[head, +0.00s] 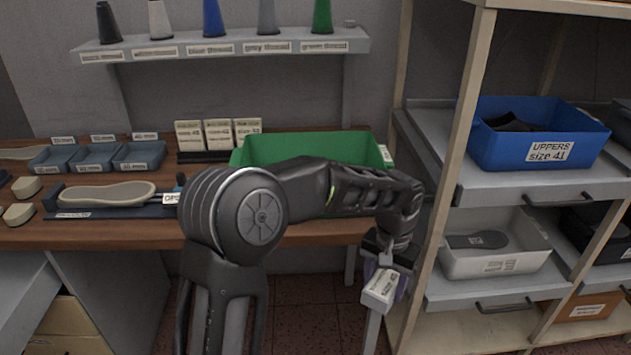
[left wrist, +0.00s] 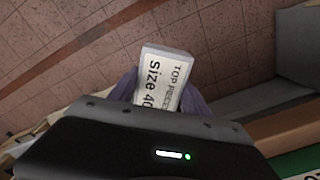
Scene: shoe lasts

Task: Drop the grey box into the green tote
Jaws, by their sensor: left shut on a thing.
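The grey box (head: 380,291) is small and pale, with a white label. It is held between the fingers of my left gripper (head: 386,272), which is shut on it. In the left wrist view the box (left wrist: 163,75) shows a label reading "TOP PIECES Size 40", with purple surfaces on either side of it. It hangs tilted over the floor, in front of the table's right end. The green tote (head: 310,148) stands on the table, behind my left arm and up and left of the gripper. My arm hides part of its front. My right gripper is not in view.
A shelf rack with an upright post (head: 440,190) stands close to the right of my gripper. It holds a blue bin (head: 540,155) and a white bin (head: 495,262). Blue-grey trays (head: 95,157) and a sole on a board lie left on the table (head: 120,230). A wall shelf (head: 220,45) holds thread cones.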

